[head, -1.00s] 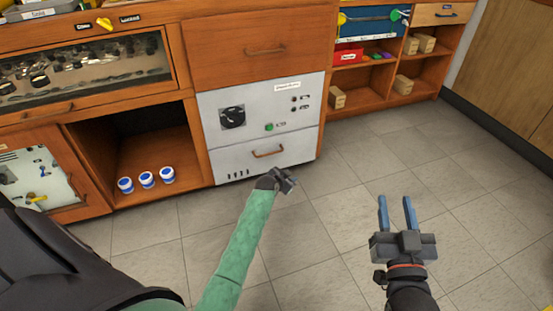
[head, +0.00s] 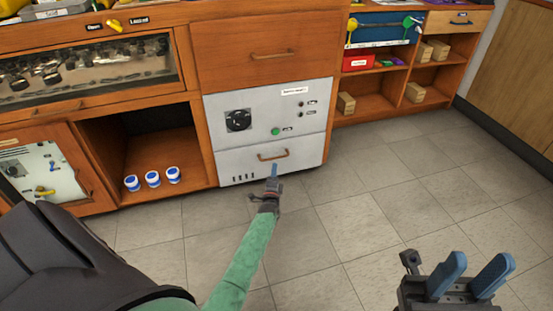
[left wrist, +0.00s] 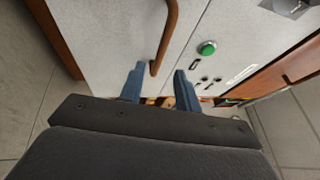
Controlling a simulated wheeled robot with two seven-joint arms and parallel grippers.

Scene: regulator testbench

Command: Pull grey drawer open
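The grey drawer (head: 240,163) is the lower front of the grey unit and looks shut. Its copper-brown handle (head: 273,155) is a horizontal bar in the head view. My left gripper (head: 273,168) is just below the handle in the head view, its fingers pointing at the drawer. In the left wrist view the left gripper (left wrist: 161,75) is open, and the handle (left wrist: 167,38) appears between its two blue fingertips. I cannot tell whether they touch it. My right gripper (head: 478,260) is open and empty above the floor at the lower right.
Above the drawer are a black dial (head: 238,120) and a green button (head: 276,131). A wooden drawer (head: 262,52) sits higher up. Three blue-and-white jars (head: 152,179) stand in the open compartment to the left. The tiled floor (head: 350,215) before the unit is clear.

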